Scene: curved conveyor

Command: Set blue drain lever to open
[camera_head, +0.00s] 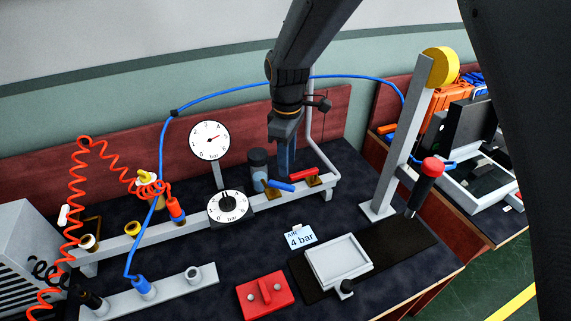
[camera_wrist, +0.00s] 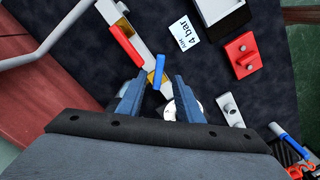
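The blue drain lever (camera_head: 281,186) sits on a brass-coloured fitting on the grey rail, just left of a red lever (camera_head: 303,175). In the wrist view the blue lever (camera_wrist: 158,72) shows between the two fingertips, with its length running roughly along the fingers. The red lever (camera_wrist: 125,45) is at upper left there, outside the fingers. My gripper (camera_head: 286,168) points down just above the blue lever in the head view. In the wrist view my gripper (camera_wrist: 160,79) is open, with a gap on both sides of the lever. I cannot tell whether the fingertips reach its height.
A filter bowl (camera_head: 258,161) stands close left of my gripper. A pipe (camera_head: 313,130) rises behind it. A dial (camera_head: 228,207) and an upper gauge (camera_head: 210,140) are left. The "4 bar" card (camera_head: 300,236), red block (camera_head: 265,297) and grey tray (camera_head: 340,262) lie in front.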

